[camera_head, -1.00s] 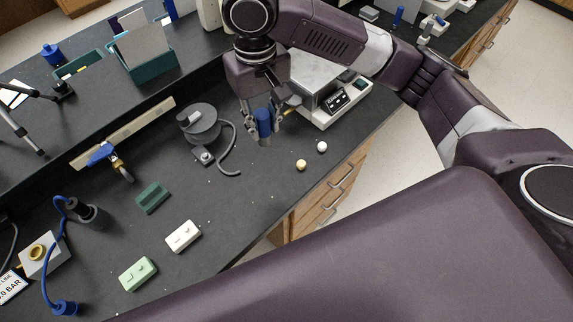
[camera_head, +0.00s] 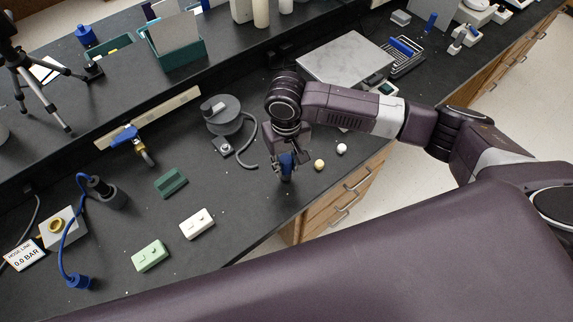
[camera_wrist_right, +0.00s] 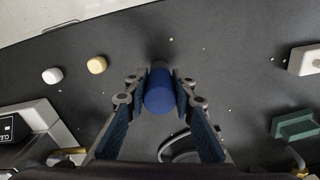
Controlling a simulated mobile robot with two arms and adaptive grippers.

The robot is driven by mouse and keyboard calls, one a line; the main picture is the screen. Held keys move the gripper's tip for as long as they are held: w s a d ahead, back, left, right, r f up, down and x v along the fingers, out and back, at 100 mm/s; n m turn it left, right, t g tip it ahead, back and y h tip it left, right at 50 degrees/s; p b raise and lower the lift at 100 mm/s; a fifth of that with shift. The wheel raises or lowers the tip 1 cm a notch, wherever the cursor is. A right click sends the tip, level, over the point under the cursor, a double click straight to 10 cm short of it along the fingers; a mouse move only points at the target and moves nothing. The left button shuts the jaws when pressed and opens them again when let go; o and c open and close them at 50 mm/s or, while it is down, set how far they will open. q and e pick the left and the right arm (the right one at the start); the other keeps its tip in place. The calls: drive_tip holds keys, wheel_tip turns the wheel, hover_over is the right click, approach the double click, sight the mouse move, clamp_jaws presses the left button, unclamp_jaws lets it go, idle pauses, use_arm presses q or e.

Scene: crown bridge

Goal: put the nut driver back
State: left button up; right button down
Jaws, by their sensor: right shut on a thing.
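My right gripper (camera_head: 286,170) is shut on the nut driver, whose blue handle (camera_head: 287,163) shows between the fingers over the black bench. The wrist view shows the handle (camera_wrist_right: 160,92) end-on between both fingers (camera_wrist_right: 160,88). Its shaft is mostly hidden, so I cannot tell whether it touches the bench. The gripper is just left of a cream knob (camera_head: 319,165) and a white knob (camera_head: 341,149). I cannot pick out the nut driver's place for certain. My left gripper is not in view.
A dark green block (camera_head: 171,183), a white block (camera_head: 197,224) and a pale green block (camera_head: 150,256) lie at front left. Bare bench lies between.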

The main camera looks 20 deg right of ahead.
drive_tip(key=shift+f, duration=0.5)
drive_tip(key=c, duration=1.6)
unclamp_jaws()
drive_tip(key=shift+f, duration=0.1)
wheel_tip(320, 180, up, 12)
drive_tip(key=shift+r+b, duration=0.15)
drive_tip(key=shift+b, duration=0.45)
drive_tip(key=shift+a, duration=0.1)
